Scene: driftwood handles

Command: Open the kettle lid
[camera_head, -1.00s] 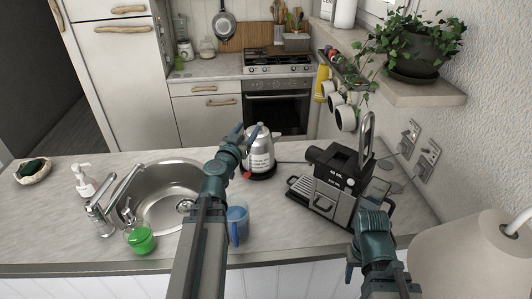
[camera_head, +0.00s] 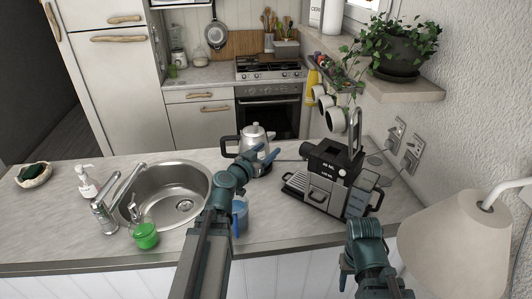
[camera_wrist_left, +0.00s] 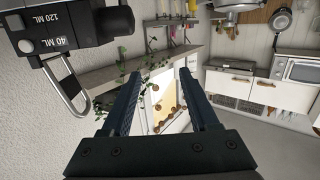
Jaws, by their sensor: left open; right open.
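A silver kettle (camera_head: 255,134) with a black handle on its left and a knobbed lid (camera_head: 254,125) stands on the counter in the head view. The lid looks seated on the kettle. My left gripper (camera_head: 258,155) is open and in front of the kettle, covering its lower body; I cannot tell whether they touch. Its two fingers (camera_wrist_left: 160,100) are spread with nothing between them in the left wrist view. My right gripper (camera_head: 345,266) is open and empty at the counter's front edge, away from the kettle.
A coffee machine (camera_head: 325,180) stands right of the kettle. A lamp (camera_head: 455,250) is at the right. A shelf with a plant overhangs the right side.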

